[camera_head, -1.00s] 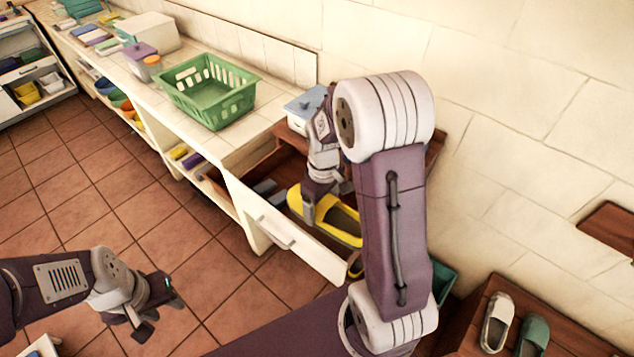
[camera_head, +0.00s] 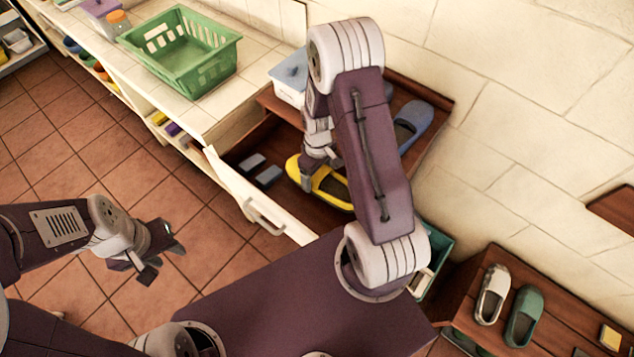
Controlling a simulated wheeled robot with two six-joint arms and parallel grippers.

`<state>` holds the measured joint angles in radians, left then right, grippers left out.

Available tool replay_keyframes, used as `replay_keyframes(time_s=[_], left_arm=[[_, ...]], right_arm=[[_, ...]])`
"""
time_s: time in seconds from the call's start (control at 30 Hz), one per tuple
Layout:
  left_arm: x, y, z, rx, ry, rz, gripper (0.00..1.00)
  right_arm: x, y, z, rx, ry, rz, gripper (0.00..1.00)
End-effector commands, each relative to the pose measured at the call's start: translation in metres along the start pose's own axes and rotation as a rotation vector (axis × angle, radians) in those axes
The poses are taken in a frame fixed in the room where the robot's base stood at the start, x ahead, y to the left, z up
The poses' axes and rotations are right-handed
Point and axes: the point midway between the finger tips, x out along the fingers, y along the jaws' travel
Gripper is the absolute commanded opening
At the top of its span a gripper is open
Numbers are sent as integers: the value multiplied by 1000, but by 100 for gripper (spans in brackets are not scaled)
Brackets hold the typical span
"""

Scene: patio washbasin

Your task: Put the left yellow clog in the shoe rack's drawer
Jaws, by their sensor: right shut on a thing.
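The yellow clog (camera_head: 331,191) is at the right part of the open drawer (camera_head: 236,182), within its outline. I cannot tell whether it rests on the drawer's floor. My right gripper (camera_head: 308,180) is shut on the clog's left end, and my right arm hides part of the scene to the right of it. The drawer has a white front with a handle and a dark wooden inside. It is pulled out of the brown shoe rack (camera_head: 436,98). My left gripper (camera_head: 163,262) is open and empty above the tiled floor, away from the drawer.
Grey blocks (camera_head: 268,177) lie in the drawer, left of the clog. A blue shoe (camera_head: 412,122) and a blue-lidded white box (camera_head: 289,80) are on the rack. A green basket (camera_head: 185,55) stands on the counter. White (camera_head: 491,294) and green (camera_head: 525,315) shoes sit on a wooden bench at right.

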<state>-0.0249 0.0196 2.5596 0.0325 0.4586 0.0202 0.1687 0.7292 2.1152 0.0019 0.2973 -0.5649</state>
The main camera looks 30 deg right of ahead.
Motion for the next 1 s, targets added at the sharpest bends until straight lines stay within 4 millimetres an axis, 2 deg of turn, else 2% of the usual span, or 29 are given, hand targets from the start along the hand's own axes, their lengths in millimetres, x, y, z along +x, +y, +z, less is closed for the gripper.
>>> replay_keyframes(time_s=[0.1,0.27,0.5,0.87,0.9,0.97,1.0], left_arm=[[0,0,0,0,0,0,38],[0,0,0,0,0,0,38],[1,0,0,0,0,0,38],[4,0,0,0,0,0,38],[4,0,1,0,0,0,38],[3,0,0,0,0,0,38],[3,0,0,0,0,0,38]], right_arm=[[13,0,0,0,-1,0,26],[18,0,0,0,0,0,26],[56,0,1,0,-2,-1,26],[62,0,0,0,1,0,26],[62,0,0,0,0,0,86],[61,0,0,0,1,0,100],[61,0,0,0,1,0,100]])
